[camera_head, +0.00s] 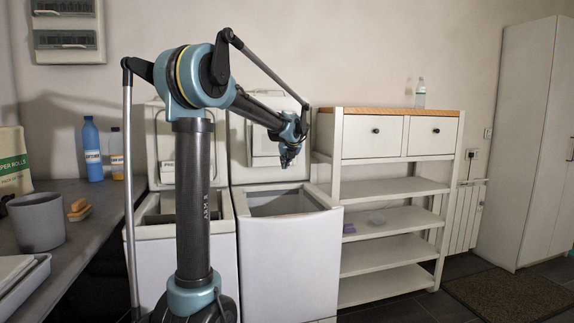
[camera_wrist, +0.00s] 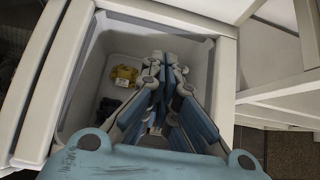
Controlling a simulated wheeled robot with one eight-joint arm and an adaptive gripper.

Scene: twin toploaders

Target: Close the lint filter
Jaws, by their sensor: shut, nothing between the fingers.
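Two white top-loading machines stand side by side with their lids raised. The right machine (camera_head: 290,250) has an open tub, and its raised lid (camera_head: 239,150) has a rectangular panel on its inner face. My gripper (camera_head: 289,160) is in front of that lid, above the tub opening. In the wrist view my gripper (camera_wrist: 165,72) is shut and empty, pointing down over the tub (camera_wrist: 88,85). A yellow object (camera_wrist: 124,75) and small dark items lie inside. I cannot make out the lint filter for certain, nor whether it is open. My fingers hide part of the tub.
The left machine (camera_head: 161,207) is partly behind my arm. A white shelf unit (camera_head: 395,187) stands close to the right machine, with a bottle (camera_head: 420,94) on top. A dark counter (camera_head: 75,245) at left holds a grey cup (camera_head: 37,222) and bottles.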

